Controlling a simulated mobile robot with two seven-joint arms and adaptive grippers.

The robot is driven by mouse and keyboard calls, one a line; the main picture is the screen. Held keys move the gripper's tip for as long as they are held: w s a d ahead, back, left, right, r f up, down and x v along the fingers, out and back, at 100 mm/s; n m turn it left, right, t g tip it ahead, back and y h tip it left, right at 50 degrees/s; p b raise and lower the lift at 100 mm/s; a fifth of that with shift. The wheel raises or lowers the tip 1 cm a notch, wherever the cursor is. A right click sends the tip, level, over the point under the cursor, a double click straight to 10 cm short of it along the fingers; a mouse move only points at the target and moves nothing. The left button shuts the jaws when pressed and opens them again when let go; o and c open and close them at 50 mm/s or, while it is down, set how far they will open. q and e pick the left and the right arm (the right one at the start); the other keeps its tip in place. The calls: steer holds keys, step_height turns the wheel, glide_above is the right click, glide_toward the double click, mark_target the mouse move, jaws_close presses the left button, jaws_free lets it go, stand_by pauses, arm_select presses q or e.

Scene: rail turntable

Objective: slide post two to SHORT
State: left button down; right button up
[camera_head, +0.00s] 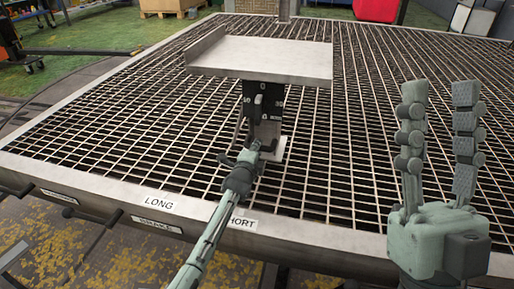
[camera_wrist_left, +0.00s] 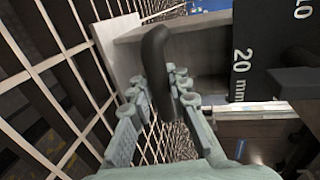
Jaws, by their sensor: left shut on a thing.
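A dark post (camera_head: 263,103) with white numbers stands on the grating under a grey tray-like plate (camera_head: 262,59); I cannot read whether it is post two. My left gripper (camera_head: 252,150) is low at the post's front. In the left wrist view its fingers (camera_wrist_left: 155,105) are closed around a dark upright handle (camera_wrist_left: 155,65), beside a black scale plate (camera_wrist_left: 240,58) reading 20 mm. The SHORT label (camera_head: 243,223) on the front rail is partly hidden by my left arm; the LONG label (camera_head: 159,203) is left of it. My right gripper (camera_head: 440,100) is open and empty, fingers up.
A wide metal grating (camera_head: 130,125) with a steel front rail (camera_head: 330,238) fills the view. More labels and dark levers (camera_head: 88,216) sit along the front edge at left. The grating left of the post is clear.

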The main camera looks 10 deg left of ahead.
arm_select(q)
steer(key=shift+s+d+f, duration=0.1)
steer(key=shift+f, duration=0.2)
steer(key=c, duration=1.4)
jaws_free()
steer(key=shift+r, duration=0.2)
steer(key=v, duration=1.2)
